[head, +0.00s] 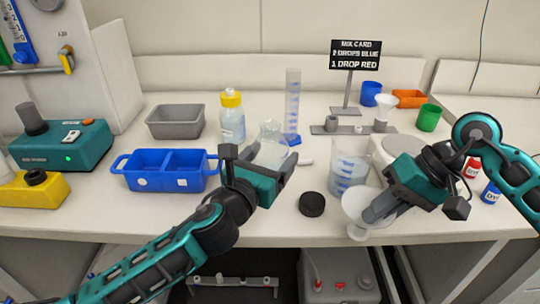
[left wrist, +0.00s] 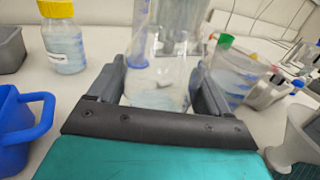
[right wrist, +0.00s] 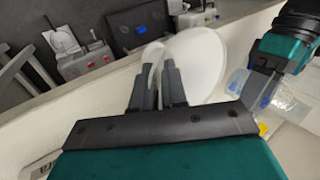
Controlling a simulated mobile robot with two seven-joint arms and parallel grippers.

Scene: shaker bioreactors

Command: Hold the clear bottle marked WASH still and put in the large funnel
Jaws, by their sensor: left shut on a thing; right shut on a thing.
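A clear bottle (head: 270,142) stands upright on the bench, its WASH marking not readable here. My left gripper (head: 268,163) is shut on it, with a finger on each side in the left wrist view (left wrist: 160,85). My right gripper (head: 374,212) is shut on the rim of the large white funnel (head: 355,203), near the bench's front edge. In the right wrist view, the funnel (right wrist: 203,60) shows wide and pale at the fingers. The funnel is apart from the bottle, to its right and nearer the front.
A black cap (head: 312,204) lies between the grippers. A large beaker (head: 350,162) stands behind the funnel. A measuring cylinder (head: 292,105) and a yellow-capped bottle (head: 232,120) stand near the clear bottle. A blue tray (head: 130,180) is at left. A small funnel (head: 385,105) sits behind.

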